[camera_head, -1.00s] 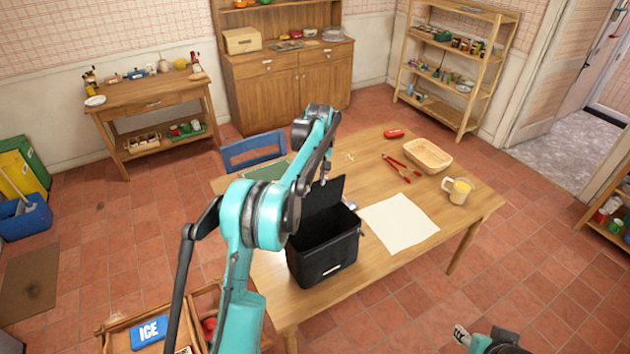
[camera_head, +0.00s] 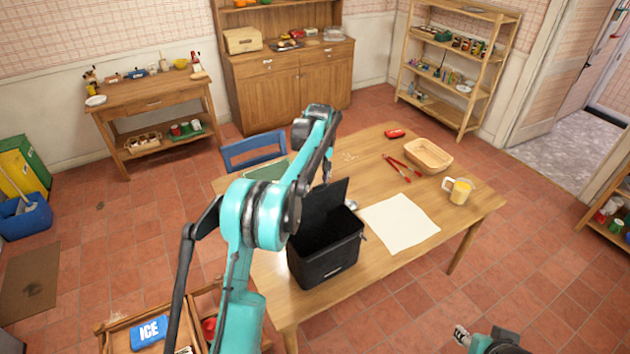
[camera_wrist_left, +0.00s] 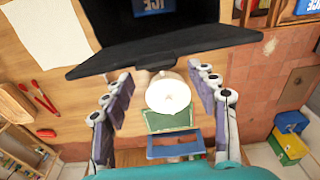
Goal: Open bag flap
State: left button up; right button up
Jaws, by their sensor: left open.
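A black bag (camera_head: 322,265) stands open on the wooden table. Its flap (camera_head: 325,203) stands raised and leans back at the far side; in the left wrist view the flap (camera_wrist_left: 165,58) crosses the top as a wide dark panel. A blue ICE block (camera_wrist_left: 155,6) shows beyond it, apparently inside the bag. My right gripper (camera_head: 461,334) is at the bottom edge, away from the table.
White paper (camera_head: 400,222), red tongs (camera_head: 398,168), a wooden basket (camera_head: 428,155) and a mug (camera_head: 459,190) are right of the bag. A blue chair (camera_head: 254,149) stands behind the table. A cart with another ICE block (camera_head: 148,330) is at lower left.

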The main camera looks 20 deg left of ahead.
pick_arm(q)
notch_tip(320, 180, up, 12)
jog(key=shift+s+d, duration=0.3)
jog(key=shift+d, duration=0.15)
jog(key=shift+f, duration=0.15)
jog(key=s+d+f+m+t+b, duration=0.25)
jog(key=s+d+b, duration=0.2)
jog(key=s, duration=0.45)
jog(key=s+d+f+m+t+b, duration=0.1)
jog(key=s+d+f+m+b, duration=0.25)
jog(key=s+b, duration=0.4)
jog(key=s+d+f+m+t+b, duration=0.1)
jog(key=s+d+f+m+b, duration=0.1)
jog(key=s+f, duration=0.7)
jog(key=s+d+f+m+t+b, duration=0.2)
jog(key=s+f+b, duration=0.2)
jog(key=s+f, duration=0.5)
jog(key=shift+s+d+f+m+h, duration=0.15)
jog(key=shift+s+d+m+h, duration=0.25)
jog(key=shift+s, duration=0.2)
